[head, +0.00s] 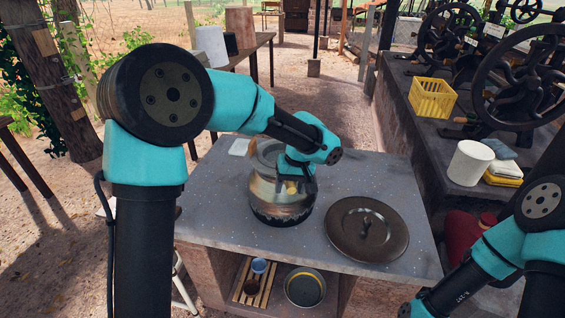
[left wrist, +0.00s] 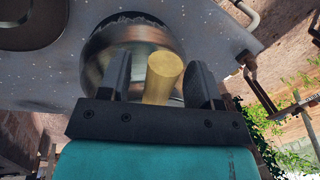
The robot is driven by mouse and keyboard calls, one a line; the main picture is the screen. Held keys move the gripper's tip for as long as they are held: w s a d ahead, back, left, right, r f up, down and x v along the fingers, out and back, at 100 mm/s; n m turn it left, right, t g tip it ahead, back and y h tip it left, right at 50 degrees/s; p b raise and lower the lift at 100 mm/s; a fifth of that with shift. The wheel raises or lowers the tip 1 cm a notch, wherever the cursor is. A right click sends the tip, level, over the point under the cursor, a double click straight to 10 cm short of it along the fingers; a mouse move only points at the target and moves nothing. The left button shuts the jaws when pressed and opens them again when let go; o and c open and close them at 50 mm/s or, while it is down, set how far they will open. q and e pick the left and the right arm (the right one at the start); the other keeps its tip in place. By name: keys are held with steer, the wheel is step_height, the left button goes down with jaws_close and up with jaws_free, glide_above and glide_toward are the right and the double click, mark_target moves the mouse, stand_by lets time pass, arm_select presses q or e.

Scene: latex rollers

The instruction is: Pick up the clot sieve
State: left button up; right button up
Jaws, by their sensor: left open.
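A shiny metal pot (head: 268,195) stands on the grey table, with a rounded opening facing up; it also shows in the left wrist view (left wrist: 130,42). My left gripper (head: 296,186) is over the pot's right side, pointing down. In the left wrist view the left gripper (left wrist: 160,82) is open, with a tan, wood-like handle (left wrist: 161,76) between its two dark fingers. The handle may belong to the clot sieve; its sieve part is hidden or cannot be made out. My right arm is at the lower right, and its gripper does not show.
A dark round lid (head: 367,228) lies flat right of the pot. A bowl (head: 305,287), a small cup (head: 259,266) and a wooden rack (head: 252,286) are on the shelf below. Roller machines, a yellow crate (head: 432,97) and a white cylinder (head: 469,162) are on the right bench.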

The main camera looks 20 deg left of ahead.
arm_select(q)
steer(key=shift+c, duration=0.5)
jaws_close()
steer(key=shift+r, duration=0.15)
steer(key=shift+r, duration=1.35)
steer(key=shift+s+r, duration=0.1)
steer(key=shift+r, duration=0.3)
steer(key=s+d+r, duration=0.1)
steer(key=s+d, duration=0.3)
steer(key=s, duration=1.1)
steer(key=shift+s+d, duration=0.15)
steer(key=shift+r, duration=0.1)
